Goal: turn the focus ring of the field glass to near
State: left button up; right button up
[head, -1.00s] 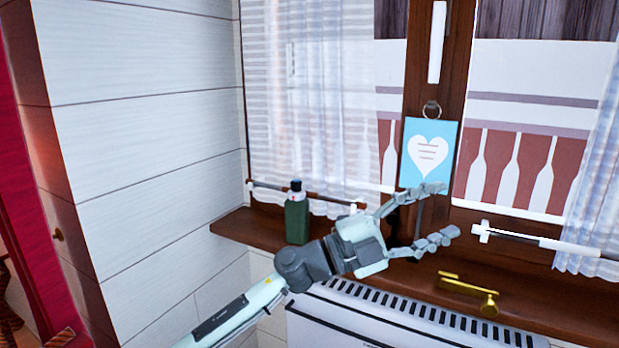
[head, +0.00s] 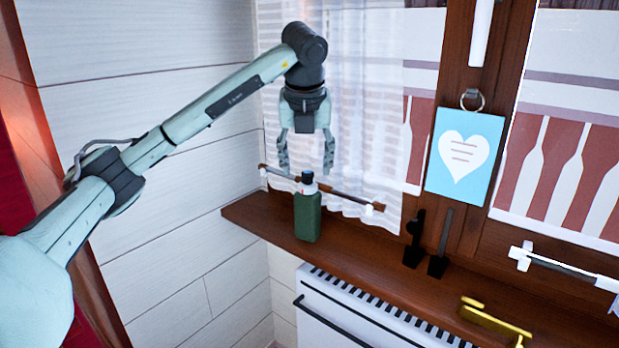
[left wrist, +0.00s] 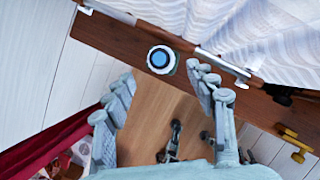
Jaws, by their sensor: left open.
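The field glass (head: 307,215) looks to be the dark green upright body on the wooden sill, with a pale band and a dark top. In the left wrist view its round top (left wrist: 160,59) shows a blue disc inside white and dark rings. My left gripper (head: 306,173) points down above it, fingers spread on either side of its axis, tips a little higher than the top and not touching. Its open fingers also show in the left wrist view (left wrist: 162,88). I cannot read any near mark on the ring. My right gripper is not in view.
The sill (head: 350,240) runs along the window above a white radiator (head: 345,325). A thin curtain (head: 365,120) and a short rod (head: 340,192) are close behind the field glass. Two black upright pieces (head: 413,245), a heart card (head: 465,155) and a brass handle (head: 495,320) are to the right.

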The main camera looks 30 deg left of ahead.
aim_at(307, 176)
pick_arm(q)
jog(key=x, duration=0.4)
jog(key=shift+d, duration=0.1)
jog(key=shift+w+f, duration=0.2)
jog(key=shift+f, duration=0.2)
jog(key=shift+c, duration=1.4)
jog(key=c, duration=0.9)
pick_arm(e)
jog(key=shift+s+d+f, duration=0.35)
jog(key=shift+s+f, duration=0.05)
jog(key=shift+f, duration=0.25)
